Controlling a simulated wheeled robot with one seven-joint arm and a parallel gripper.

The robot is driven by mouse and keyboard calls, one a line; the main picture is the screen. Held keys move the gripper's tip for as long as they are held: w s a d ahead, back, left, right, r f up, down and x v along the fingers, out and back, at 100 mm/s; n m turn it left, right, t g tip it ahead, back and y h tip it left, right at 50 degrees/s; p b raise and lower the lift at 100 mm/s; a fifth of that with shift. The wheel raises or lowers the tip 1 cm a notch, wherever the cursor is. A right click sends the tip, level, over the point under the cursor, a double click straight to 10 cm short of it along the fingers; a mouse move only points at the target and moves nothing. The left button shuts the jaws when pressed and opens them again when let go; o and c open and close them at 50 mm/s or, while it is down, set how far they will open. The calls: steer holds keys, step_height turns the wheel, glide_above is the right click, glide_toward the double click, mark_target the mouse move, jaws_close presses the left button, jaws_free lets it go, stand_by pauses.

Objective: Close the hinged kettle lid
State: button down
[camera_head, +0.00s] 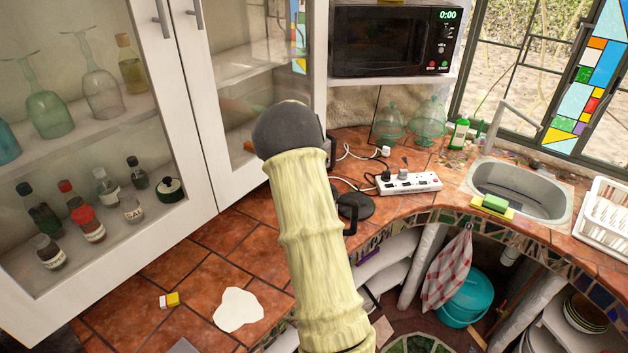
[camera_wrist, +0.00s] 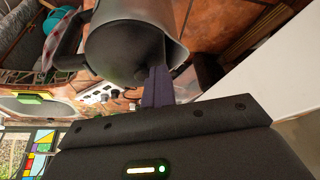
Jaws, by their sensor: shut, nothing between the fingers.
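The kettle (camera_wrist: 125,40) is a grey metallic body that fills the top middle of the wrist view, with a dark handle (camera_wrist: 72,48) on its left. I cannot make out clearly whether its hinged lid is up or down. My gripper (camera_wrist: 158,75) is shut and empty, with its fingertips beside the kettle's rounded end; whether they touch it I cannot tell. In the head view my arm hides the gripper and most of the kettle. Only dark parts show to the right of the arm, including a black round base (camera_head: 357,206).
A white power strip (camera_head: 410,183) with cables lies right of the arm, before the sink (camera_head: 520,190). A glass-doored cabinet (camera_head: 165,110) stands close on the left. A microwave (camera_head: 392,42) sits above the counter.

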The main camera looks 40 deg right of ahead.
steer(key=shift+s+d+f, duration=0.25)
steer(key=shift+s+d, duration=0.05)
steer(key=shift+r, duration=0.15)
steer(key=shift+r+p, duration=0.45)
steer(key=shift+r, duration=0.15)
step_height(320, 180, up, 3)
steer(key=shift+a+f+p, duration=0.1)
steer(key=shift+a+p, duration=0.05)
steer(key=shift+p, duration=0.8)
steer(key=w+a+r+b, duration=0.3)
steer(key=a+r+b, duration=0.1)
steer(key=a, duration=0.3)
steer(key=shift+w+a+r, duration=0.35)
steer(key=shift+a+r, duration=0.05)
steer(key=shift+r, duration=0.15)
